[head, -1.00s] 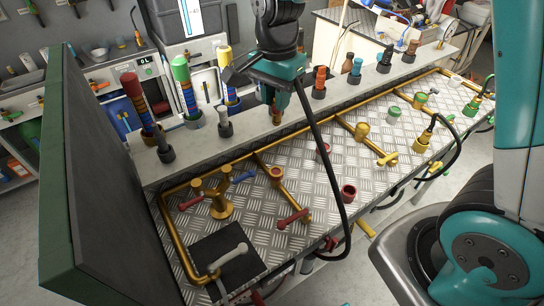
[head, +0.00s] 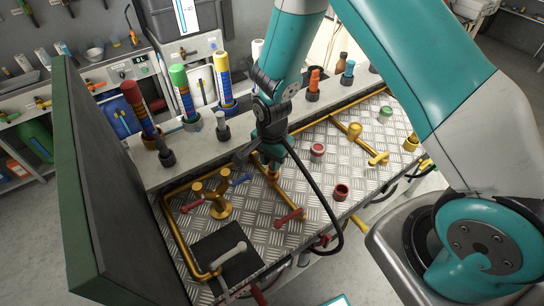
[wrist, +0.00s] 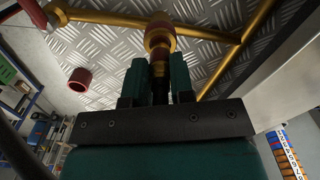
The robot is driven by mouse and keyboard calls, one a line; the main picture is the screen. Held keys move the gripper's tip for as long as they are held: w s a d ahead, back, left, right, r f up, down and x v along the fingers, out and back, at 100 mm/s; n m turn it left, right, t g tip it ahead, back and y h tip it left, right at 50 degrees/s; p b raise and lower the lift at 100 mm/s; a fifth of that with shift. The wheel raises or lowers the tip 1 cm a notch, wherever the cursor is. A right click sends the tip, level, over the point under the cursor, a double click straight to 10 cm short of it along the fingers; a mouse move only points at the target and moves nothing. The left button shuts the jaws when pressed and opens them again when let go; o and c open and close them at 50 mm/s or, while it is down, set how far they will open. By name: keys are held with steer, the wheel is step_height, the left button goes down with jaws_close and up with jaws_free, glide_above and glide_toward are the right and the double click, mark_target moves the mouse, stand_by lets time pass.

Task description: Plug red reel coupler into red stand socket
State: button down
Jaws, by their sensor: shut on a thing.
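In the wrist view the coupler lies between my two dark green fingers. A brass fitting with dark red bands, seemingly the red stand socket (wrist: 158,40), lines up straight beyond the fingertips. In the head view my gripper is right over the slanting brass pipe with the red handle (head: 289,217), and it hides the socket. Coupler and socket look very close or touching; I cannot tell whether the coupler is seated.
A brass valve post (head: 220,200) with red and blue handles stands close on the left. A grey ledge (head: 200,148) runs behind.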

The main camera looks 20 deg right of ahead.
steer(key=c, duration=1)
jaws_free()
step_height(320, 180, up, 11)
steer(key=b, duration=0.4)
steer(key=shift+r, duration=0.2)
steer(key=s+a+r+n+y, duration=0.2)
steer(key=s+r+n, duration=0.5)
steer(key=s+n, duration=0.2)
steer(key=s+a+r+n+y, duration=0.2)
steer(key=s+r+n, duration=0.5)
steer(key=s+n, duration=0.3)
steer(key=shift+s+a+r, duration=0.25)
steer(key=shift+s+r, duration=0.1)
steer(key=shift+s, duration=0.7)
